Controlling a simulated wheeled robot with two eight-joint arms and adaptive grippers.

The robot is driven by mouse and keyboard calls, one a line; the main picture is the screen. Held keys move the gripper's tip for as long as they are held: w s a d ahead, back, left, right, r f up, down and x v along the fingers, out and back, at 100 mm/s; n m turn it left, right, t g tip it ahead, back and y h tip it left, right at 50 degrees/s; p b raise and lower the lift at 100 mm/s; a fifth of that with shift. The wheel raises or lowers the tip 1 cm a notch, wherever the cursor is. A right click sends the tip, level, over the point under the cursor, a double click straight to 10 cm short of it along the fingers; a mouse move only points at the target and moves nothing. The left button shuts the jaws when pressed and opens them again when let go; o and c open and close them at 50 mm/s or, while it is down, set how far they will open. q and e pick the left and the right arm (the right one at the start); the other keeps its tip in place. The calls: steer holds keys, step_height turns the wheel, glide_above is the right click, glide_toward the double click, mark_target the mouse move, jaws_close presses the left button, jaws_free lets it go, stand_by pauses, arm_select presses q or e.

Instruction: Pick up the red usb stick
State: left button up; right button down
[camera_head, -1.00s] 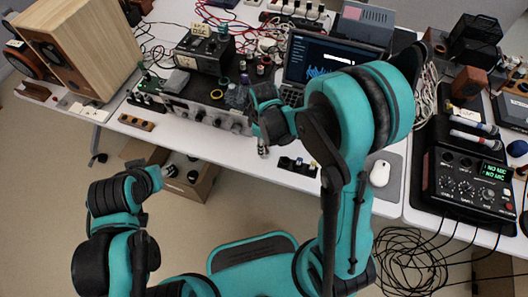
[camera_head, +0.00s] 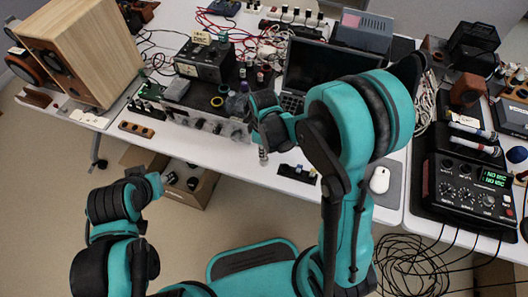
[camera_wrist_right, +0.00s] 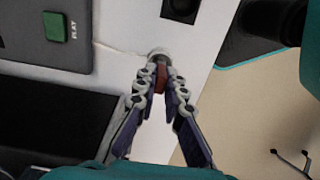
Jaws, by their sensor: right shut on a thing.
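In the right wrist view, the fingers of my right gripper (camera_wrist_right: 162,82) come together on a small red piece, the red usb stick (camera_wrist_right: 160,79). Only a bit of the stick shows between the fingertips; the fingers hide the rest. In the head view, my right gripper (camera_head: 263,155) points down at the front edge of the white table, left of the laptop's front. The stick cannot be made out there. My left arm is low at the left, in front of the table, and its fingers cannot be made out clearly.
The laptop (camera_head: 325,62) stands behind my right arm. A small dark block (camera_head: 297,174) lies right of the right gripper, and a mouse (camera_head: 380,180) lies farther right. A panel with a green PLAY button (camera_wrist_right: 54,27) shows in the wrist view. A cardboard box (camera_head: 202,190) stands on the floor.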

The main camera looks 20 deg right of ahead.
step_height(320, 180, up, 4)
steer(key=shift+f+p, duration=0.2)
steer(key=shift+p, duration=0.6)
arm_select(q)
step_height(320, 180, up, 6)
steer(key=p, duration=0.4)
arm_select(e)
steer(key=s+d+r, duration=0.5)
steer(key=s+r, duration=0.1)
steer(key=s, duration=0.4)
steer(key=shift+s+d+r, duration=0.15)
steer(key=shift+s+d, duration=0.05)
